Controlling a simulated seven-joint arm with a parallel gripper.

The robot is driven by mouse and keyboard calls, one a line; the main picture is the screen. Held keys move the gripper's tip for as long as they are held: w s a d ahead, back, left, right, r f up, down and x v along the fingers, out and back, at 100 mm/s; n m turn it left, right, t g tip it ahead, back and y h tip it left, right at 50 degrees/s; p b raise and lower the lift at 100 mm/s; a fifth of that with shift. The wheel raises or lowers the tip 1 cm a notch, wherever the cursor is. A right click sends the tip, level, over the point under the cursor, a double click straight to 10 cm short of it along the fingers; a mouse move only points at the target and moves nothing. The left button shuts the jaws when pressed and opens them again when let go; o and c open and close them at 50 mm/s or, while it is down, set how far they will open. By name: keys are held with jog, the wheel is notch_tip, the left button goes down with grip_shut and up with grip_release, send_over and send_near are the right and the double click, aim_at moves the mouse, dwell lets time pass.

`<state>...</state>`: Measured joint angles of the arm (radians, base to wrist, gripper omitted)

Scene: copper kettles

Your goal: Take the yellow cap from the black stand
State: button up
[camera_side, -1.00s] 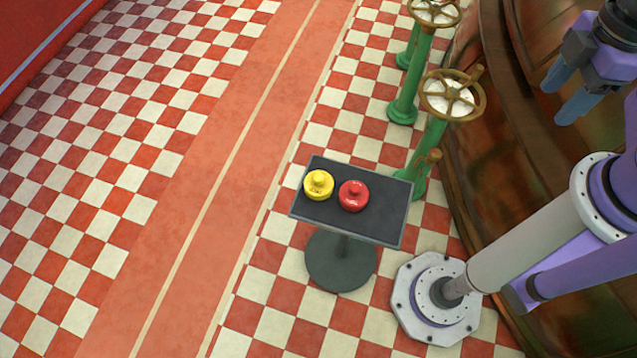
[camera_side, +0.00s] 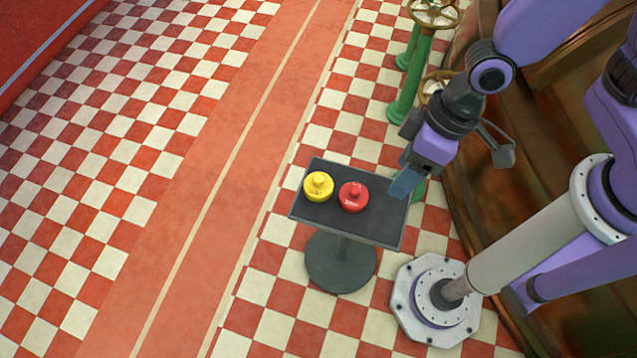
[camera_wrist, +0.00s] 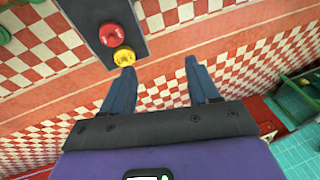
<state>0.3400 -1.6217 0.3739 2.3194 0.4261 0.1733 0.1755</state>
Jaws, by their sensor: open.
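The yellow cap (camera_side: 318,186) sits on the left part of the black stand (camera_side: 372,226), beside a red cap (camera_side: 353,197). Both caps have a small knob on top. My gripper (camera_side: 402,188) is at the right end of the stand in the side view, to the right of the red cap. In the wrist view my gripper (camera_wrist: 158,68) has its two blue fingers apart with nothing between them. There, the yellow cap (camera_wrist: 124,57) is just left of the space between the fingers, close to the left fingertip, and the red cap (camera_wrist: 112,35) is above it.
Green posts with brass handwheels (camera_side: 437,12) stand behind the stand. A large copper kettle (camera_side: 560,130) curves along the right. The red and white checkered floor (camera_side: 120,110) to the left is clear. A green structure (camera_wrist: 300,90) shows at the wrist view's right.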

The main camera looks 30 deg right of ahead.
jog(key=w+a+f+m+t, duration=0.2)
jog(key=a+f+m, duration=0.1)
jog(key=a+f, duration=0.4)
jog(key=m+t+h, duration=0.1)
jog(key=m+t, duration=0.2)
jog(key=t, duration=0.7)
send_near(320, 179)
jog(key=x, duration=0.7)
jog(key=shift+a+r, duration=0.1)
jog(key=shift+a, duration=0.3)
jog(key=x, duration=0.4)
jog(key=shift+d, duration=0.35)
jog(key=shift+w+a+f, duration=0.1)
jog(key=shift+w+f, duration=0.3)
jog(key=shift+w, duration=0.1)
